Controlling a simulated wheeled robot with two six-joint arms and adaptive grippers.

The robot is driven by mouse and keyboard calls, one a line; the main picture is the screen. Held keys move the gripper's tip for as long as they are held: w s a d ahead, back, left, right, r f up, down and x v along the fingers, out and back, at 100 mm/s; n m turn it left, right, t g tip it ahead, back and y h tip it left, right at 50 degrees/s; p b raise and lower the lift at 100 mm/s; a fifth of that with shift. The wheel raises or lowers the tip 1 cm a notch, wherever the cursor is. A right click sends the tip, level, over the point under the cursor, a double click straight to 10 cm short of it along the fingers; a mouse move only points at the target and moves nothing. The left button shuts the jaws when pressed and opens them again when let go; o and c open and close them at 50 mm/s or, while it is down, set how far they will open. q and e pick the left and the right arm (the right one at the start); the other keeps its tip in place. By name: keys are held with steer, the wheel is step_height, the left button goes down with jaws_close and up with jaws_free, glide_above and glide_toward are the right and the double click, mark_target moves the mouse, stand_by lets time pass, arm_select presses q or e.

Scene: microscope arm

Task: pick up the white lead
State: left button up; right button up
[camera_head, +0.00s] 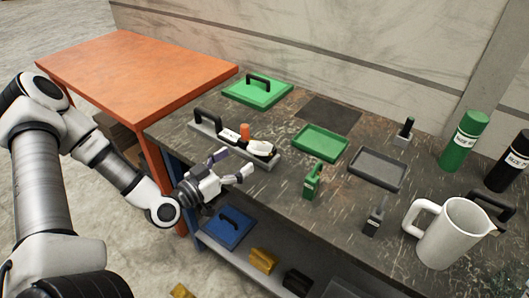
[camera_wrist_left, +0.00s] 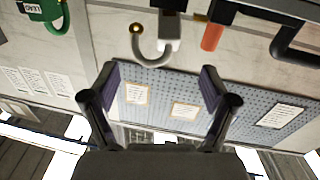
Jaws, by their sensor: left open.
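A pale, hooked piece that looks like the white lead (camera_head: 260,148) sits at the right end of a grey holder (camera_head: 207,131) on the dark bench. In the left wrist view the white lead (camera_wrist_left: 170,45) shows as a white block with a curved pale hook, straight ahead beyond the fingers. My left gripper (camera_head: 235,165) is open and empty, just in front of the holder at the bench's near edge. It also shows in the left wrist view (camera_wrist_left: 160,76), its fingers wide apart and the lead clear of them. My right gripper is not in view.
An orange cylinder (camera_head: 245,131) stands beside the lead, and the holder has a black handle (camera_head: 209,115). An orange table (camera_head: 130,75) adjoins the bench.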

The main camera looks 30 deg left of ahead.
mark_target(255, 148)
arm_select(q)
steer(key=b+x, duration=0.1)
steer(key=x, duration=0.6)
steer(key=shift+w+d+f, duration=0.1)
steer(key=shift+d+f, duration=0.05)
steer(key=shift+f, duration=0.05)
steer(key=c, duration=1.4)
steer(key=shift+r, duration=0.2)
